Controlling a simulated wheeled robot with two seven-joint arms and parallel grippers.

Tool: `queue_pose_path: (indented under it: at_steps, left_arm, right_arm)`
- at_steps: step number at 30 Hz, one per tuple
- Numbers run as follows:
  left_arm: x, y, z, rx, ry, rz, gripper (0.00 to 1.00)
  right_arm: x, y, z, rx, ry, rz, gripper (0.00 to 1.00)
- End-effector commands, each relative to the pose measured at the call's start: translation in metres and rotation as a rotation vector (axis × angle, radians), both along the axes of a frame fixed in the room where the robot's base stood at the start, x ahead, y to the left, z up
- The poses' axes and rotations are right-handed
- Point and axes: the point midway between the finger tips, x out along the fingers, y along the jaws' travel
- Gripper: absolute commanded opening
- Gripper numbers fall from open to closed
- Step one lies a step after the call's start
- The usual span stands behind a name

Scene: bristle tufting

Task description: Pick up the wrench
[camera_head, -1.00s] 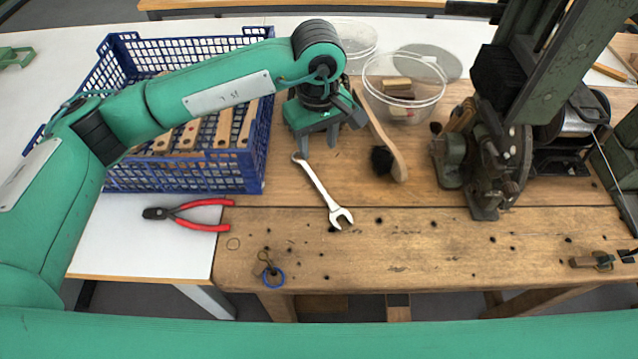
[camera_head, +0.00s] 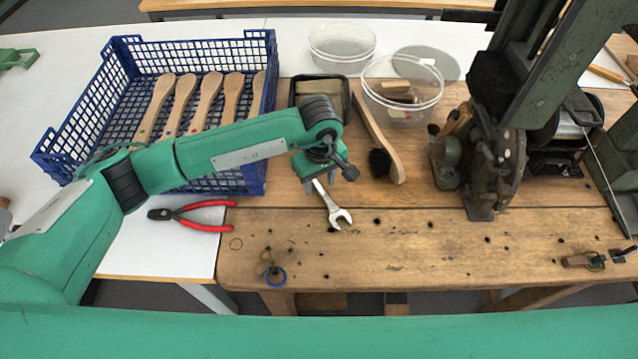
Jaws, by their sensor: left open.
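The silver wrench (camera_head: 334,211) lies on the wooden bench, its open jaw toward the front. My left gripper (camera_head: 322,187) is directly above the wrench's upper part, pointing down with fingers apart. It hides the wrench's far end. I cannot tell whether the fingers touch the wrench. My right gripper is not in view.
A blue crate (camera_head: 60,150) with wooden brush handles stands at the left. Red-handled pliers (camera_head: 195,215) lie left of the wrench. A brush (camera_head: 388,150), clear tubs (camera_head: 405,105) and a green machine (camera_head: 490,160) stand to the right. The front bench is mostly clear.

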Motion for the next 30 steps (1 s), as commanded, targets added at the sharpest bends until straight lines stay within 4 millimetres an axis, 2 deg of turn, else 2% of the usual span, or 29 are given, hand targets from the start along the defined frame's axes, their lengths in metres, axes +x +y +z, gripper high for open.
queue_pose_path:
  at_steps: [3, 9, 11, 16, 26, 30]
  left_arm:
    - [0.0000, 0.0000, -0.0069, -0.001, 0.000, 0.000, 0.44]
    - [0.0001, 0.0001, -0.0077, -0.001, 0.000, -0.001, 0.44]
    - [0.0001, 0.0001, -0.0076, 0.000, -0.001, -0.001, 0.34]
    - [0.0001, 0.0002, -0.0074, 0.000, -0.001, 0.000, 0.00]
    - [0.0005, 0.0001, -0.0058, -0.001, -0.002, 0.000, 0.00]
    - [0.0013, 0.0000, 0.0014, -0.001, -0.004, 0.000, 0.00]
  right_arm:
    - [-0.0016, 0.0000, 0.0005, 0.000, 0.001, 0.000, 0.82]
    - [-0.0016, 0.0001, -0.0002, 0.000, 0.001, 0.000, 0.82]
    - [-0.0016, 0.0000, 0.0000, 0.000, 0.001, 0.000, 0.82]
    - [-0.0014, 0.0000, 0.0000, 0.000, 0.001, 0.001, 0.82]
    - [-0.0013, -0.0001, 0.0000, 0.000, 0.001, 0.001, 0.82]
    - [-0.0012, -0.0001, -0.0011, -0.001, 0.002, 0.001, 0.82]
